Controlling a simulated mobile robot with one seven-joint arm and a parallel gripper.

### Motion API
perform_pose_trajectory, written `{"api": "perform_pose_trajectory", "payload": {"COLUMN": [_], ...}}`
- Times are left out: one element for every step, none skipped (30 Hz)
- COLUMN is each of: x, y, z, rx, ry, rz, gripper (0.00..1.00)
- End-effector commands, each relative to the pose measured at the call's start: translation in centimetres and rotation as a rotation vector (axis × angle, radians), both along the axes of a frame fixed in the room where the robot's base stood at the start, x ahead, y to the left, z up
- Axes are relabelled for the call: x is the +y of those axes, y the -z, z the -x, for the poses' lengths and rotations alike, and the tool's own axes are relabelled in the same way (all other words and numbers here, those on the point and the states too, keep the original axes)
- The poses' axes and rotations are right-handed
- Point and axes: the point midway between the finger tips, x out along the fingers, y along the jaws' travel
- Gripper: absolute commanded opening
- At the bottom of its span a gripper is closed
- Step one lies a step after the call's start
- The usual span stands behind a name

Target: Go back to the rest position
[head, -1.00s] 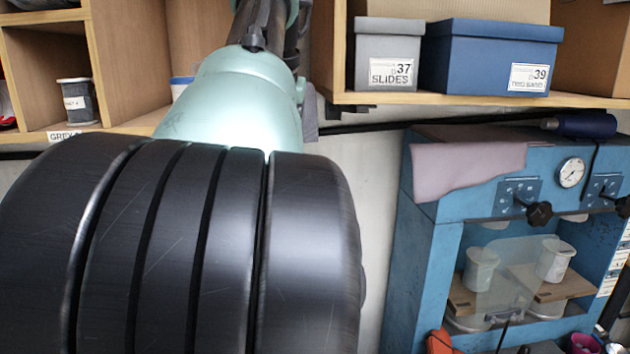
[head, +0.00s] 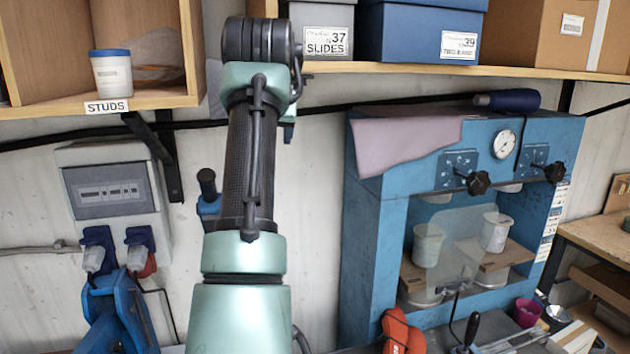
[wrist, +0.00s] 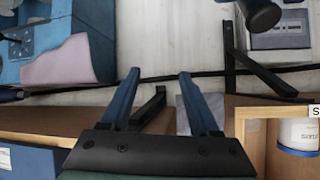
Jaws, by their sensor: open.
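My gripper (wrist: 158,76) shows in the wrist view with its two blue fingers apart and nothing held between them. Beyond the fingers are the pale wall and the shelf's edge. In the head view my arm stands upright in the middle, its top in front of the shelf with the boxes.
A blue press (head: 364,240) with a pink cloth (head: 405,142) stands right of my arm. Boxes, including a blue one (head: 412,35), sit on the upper shelf. A white studs tub (head: 112,75) stands on the left shelf. A grey electrical box (head: 110,190) hangs below.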

Motion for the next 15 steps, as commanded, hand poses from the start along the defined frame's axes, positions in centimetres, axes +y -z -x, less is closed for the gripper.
{"api": "perform_pose_trajectory", "payload": {"x": [-1.0,-1.5,-2.1,-2.6,-3.0,-3.6,-4.0,-4.4,-4.8,-5.2,-5.5,-5.9,-6.2,-6.4,-6.7], "y": [1.1,1.1,1.0,1.0,0.9,0.8,0.7,0.6,0.4,0.3,0.2,0.1,-0.1,-0.2,-0.3], "z": [-0.1,0.0,0.2,0.4,0.8,1.4,2.0,2.6,3.6,4.4,5.4,6.7,7.9,9.1,10.8], "rx": [-0.075,-0.122,-0.185,-0.231,-0.279,-0.341,-0.388,-0.435,-0.499,-0.545,-0.592,-0.655,-0.702,-0.75,-0.812], "ry": [0.017,0.025,0.035,0.042,0.05,0.059,0.065,0.069,0.076,0.081,0.086,0.092,0.096,0.098,0.102], "rz": [0.0,0.001,0.002,0.003,0.004,0.007,0.008,0.01,0.014,0.016,0.019,0.024,0.027,0.03,0.035], "gripper": [0.62,0.62,0.62,0.62,0.62,0.62,0.62,0.62,0.62,0.62,0.62,0.62,0.62,0.62,0.62]}}
